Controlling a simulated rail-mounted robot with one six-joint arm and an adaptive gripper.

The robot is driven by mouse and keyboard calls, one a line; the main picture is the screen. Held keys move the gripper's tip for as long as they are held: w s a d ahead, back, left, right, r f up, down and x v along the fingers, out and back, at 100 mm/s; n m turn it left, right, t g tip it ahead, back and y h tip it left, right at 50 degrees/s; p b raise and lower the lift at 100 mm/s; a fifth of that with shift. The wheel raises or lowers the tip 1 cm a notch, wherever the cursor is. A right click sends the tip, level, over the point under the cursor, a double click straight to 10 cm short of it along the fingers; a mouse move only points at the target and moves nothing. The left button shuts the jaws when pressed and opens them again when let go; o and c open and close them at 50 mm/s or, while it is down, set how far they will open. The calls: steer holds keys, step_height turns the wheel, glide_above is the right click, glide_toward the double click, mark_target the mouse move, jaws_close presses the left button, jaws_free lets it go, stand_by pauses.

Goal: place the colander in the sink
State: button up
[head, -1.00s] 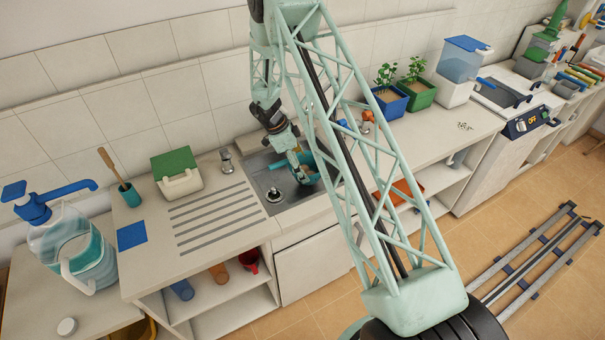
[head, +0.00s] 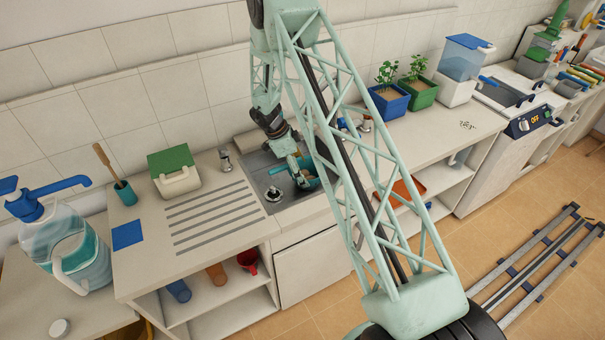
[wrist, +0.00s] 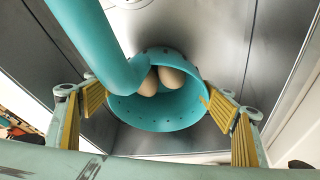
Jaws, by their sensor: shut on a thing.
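The teal colander (head: 311,184) is at the sink (head: 262,172) in the head view, partly behind my arm. The wrist view shows its perforated bowl (wrist: 185,118) with two brown egg-like things (wrist: 160,82) inside. A thick teal handle (wrist: 95,40) rises toward the upper left. Grey metal walls of the sink (wrist: 225,30) surround the bowl in that view. My gripper (wrist: 160,106) is shut on the colander, with yellow-padded fingers to either side; it also shows in the head view (head: 300,176). Whether the bowl touches the sink floor cannot be told.
A green-lidded box (head: 174,172) and a teal cup with a brush (head: 124,192) stand further left. Potted plants (head: 390,98) stand right.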

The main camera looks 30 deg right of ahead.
stand_by(0.4)
steer(key=o, duration=0.9)
steer(key=shift+f, duration=0.15)
steer(key=shift+o, duration=0.2)
steer(key=shift+r, duration=0.2)
steer(key=shift+v, duration=5.95)
